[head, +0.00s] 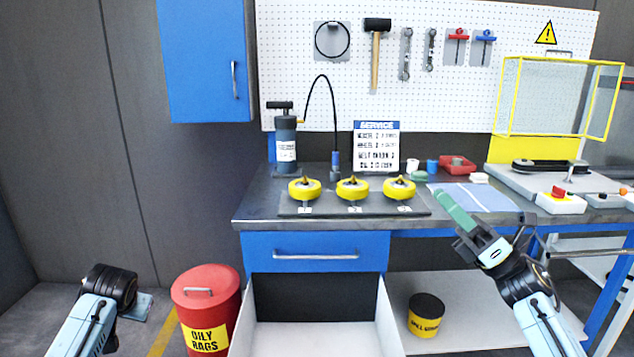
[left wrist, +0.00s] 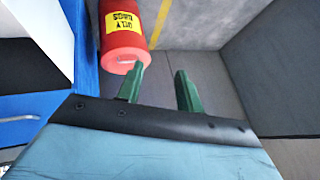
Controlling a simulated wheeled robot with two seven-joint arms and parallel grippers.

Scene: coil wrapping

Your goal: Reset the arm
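My right gripper (head: 445,203) reaches over the bench's front edge beside the blue mat. Its green fingers overlap in the head view, so I cannot tell whether they are apart. No object shows in it. My left arm (head: 92,312) is low at the left in the head view, left of the red oily rags bin, with its fingers hidden there. In the left wrist view my left gripper (left wrist: 160,88) is open and empty, its two green fingers apart, pointing down past the bin.
The red bin (head: 207,305) stands left of the open, empty drawer (head: 320,338). Three yellow wheels (head: 352,188) sit on a dark plate on the bench (head: 258,208). A blue mat (head: 485,197) lies right. A yellow-edged guard (head: 557,97) is far right. A black-lidded can (head: 426,315) is below.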

